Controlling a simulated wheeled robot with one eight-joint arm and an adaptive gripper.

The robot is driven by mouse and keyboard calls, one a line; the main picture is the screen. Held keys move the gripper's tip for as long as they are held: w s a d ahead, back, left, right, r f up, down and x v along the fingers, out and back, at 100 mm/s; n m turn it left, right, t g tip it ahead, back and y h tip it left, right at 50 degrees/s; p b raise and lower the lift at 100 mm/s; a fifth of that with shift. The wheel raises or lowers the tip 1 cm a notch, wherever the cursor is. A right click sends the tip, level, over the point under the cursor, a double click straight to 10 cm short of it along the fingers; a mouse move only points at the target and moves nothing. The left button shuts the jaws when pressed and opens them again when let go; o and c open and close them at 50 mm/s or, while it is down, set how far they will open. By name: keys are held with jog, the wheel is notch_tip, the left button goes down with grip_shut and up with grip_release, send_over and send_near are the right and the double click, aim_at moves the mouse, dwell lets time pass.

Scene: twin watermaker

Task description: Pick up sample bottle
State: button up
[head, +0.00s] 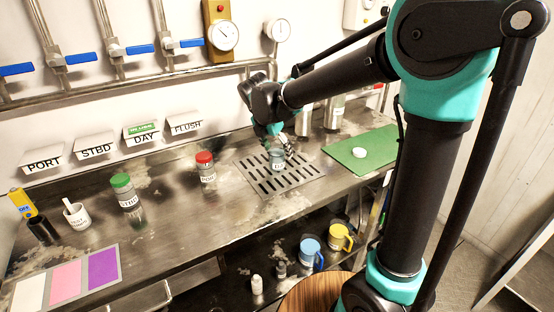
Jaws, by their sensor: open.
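Several small labelled bottles stand upright on the steel counter (165,225). One clear, uncapped bottle (278,161) stands on the slotted drain grate (250,180). A red-capped bottle (206,170) stands left of the grate, and a green-capped bottle (125,193) stands farther left. My gripper (277,146) is open and points down at the uncapped bottle from just above. The fingers overlap its top in the head view, so I cannot tell whether they touch it or surround its rim.
A green mat (345,160) with a white round cap (359,152) lies right of the grate. Metal cylinders (334,112) stand behind. A white cup (76,215) and a colour card (66,283) are at the left. Blue and yellow mugs (340,238) sit on the lower shelf.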

jog(key=shift+c, duration=0.3)
jog(key=c, duration=1.4)
jog(key=shift+r, duration=0.2)
jog(key=shift+s+a+r, duration=0.5)
jog(key=shift+s+a, duration=1.15)
jog(key=shift+s, duration=0.85)
jog(key=shift+s+a+r, duration=0.55)
jog(key=shift+s+a, duration=1.1)
jog(key=shift+s, duration=0.8)
jog(key=shift+s+a+r, duration=0.5)
jog(key=shift+s+a, duration=1.15)
jog(key=shift+s, duration=0.85)
